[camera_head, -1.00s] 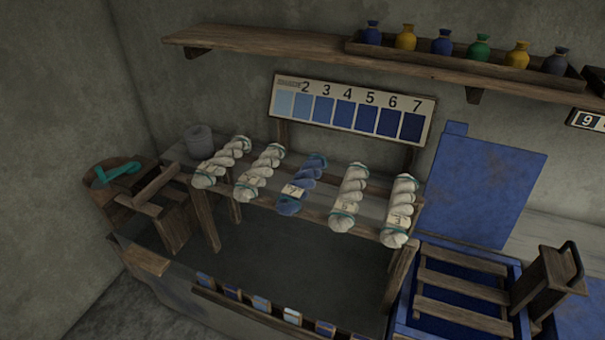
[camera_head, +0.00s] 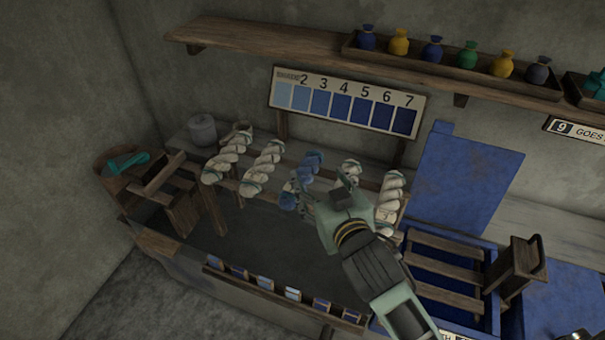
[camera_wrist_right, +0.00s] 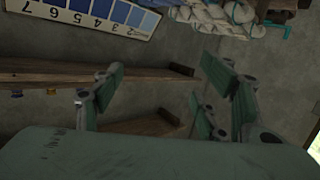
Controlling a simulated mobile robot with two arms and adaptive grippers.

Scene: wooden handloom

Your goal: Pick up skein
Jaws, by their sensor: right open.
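Several twisted skeins hang side by side on a wooden rack (camera_head: 217,212). Two white skeins (camera_head: 222,165) (camera_head: 262,168) are at the left and a blue skein (camera_head: 307,166) is in the middle. Two more white skeins, one mostly hidden behind my gripper (camera_head: 352,168) and one with a tag (camera_head: 391,188), are at the right. My right gripper (camera_head: 323,182) is open and empty, in front of the blue skein and the partly hidden white one. Contact cannot be told. In the wrist view its open fingers (camera_wrist_right: 165,88) have white skeins (camera_wrist_right: 225,12) beyond them at the top.
A numbered shade chart (camera_head: 345,100) stands behind the rack. A shelf (camera_head: 290,48) with colored bottles runs above. A grey pot (camera_head: 202,129) is at left. A blue-stained slatted frame (camera_head: 445,268) is at right. A strip of color samples (camera_head: 290,293) lies in front.

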